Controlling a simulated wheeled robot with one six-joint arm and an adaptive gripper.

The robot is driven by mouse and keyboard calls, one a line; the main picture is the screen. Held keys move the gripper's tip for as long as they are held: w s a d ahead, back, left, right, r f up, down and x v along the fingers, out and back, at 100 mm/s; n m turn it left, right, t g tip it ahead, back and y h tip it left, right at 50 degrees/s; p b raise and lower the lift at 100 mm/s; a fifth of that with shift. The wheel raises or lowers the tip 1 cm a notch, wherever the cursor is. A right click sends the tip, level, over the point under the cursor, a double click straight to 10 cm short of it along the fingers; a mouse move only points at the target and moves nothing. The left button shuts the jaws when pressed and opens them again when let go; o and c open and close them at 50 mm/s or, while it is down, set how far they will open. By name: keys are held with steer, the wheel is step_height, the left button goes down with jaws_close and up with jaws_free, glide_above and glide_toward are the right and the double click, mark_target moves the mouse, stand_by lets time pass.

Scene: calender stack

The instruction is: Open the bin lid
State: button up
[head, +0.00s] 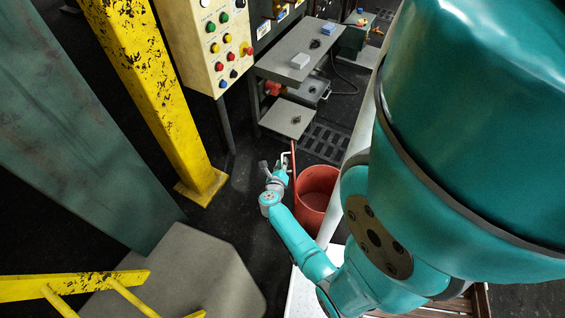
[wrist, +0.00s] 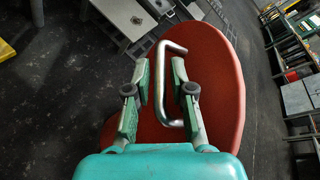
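The red bin (head: 314,200) stands on the floor in the head view, and its dark red inside shows from above. Its red lid (head: 294,172) stands nearly upright at the bin's left side, seen almost edge-on. In the wrist view the lid's face (wrist: 222,85) fills the middle, with a bent silver handle (wrist: 160,100) on it. My gripper (wrist: 161,70) has its two fingers on either side of the handle bar, with a gap visible to each finger. It also shows small in the head view (head: 278,169), left of the lid.
A yellow post (head: 150,80) and a button panel (head: 218,45) stand behind, left of the bin. Grey tables (head: 295,62) are beyond it. A floor grate (head: 325,142) lies behind the bin. A yellow ladder or rail (head: 80,287) is at the lower left.

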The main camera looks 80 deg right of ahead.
steer(key=v, duration=1)
steer(key=shift+a, duration=0.3)
steer(key=shift+r, duration=0.1)
steer(key=s+a+r+n+t+y, duration=0.1)
steer(key=a+r+n+t+y, duration=0.1)
steer(key=a+r+n+t, duration=0.75)
steer(key=a+r+n+t+y, duration=0.1)
steer(key=a+r+n+t, duration=0.5)
steer(key=a+n, duration=0.75)
steer(key=s+a+r+n+y, duration=0.4)
steer(key=a+r+n+y, duration=0.1)
steer(key=n, duration=0.6)
steer(key=s+a+r+n+y, duration=0.4)
steer(key=a+r+n+y, duration=0.2)
steer(key=n, duration=0.6)
steer(key=shift+s+a+r+g, duration=0.2)
steer(key=shift+a+r+g, duration=0.25)
steer(key=shift+a+r, duration=0.4)
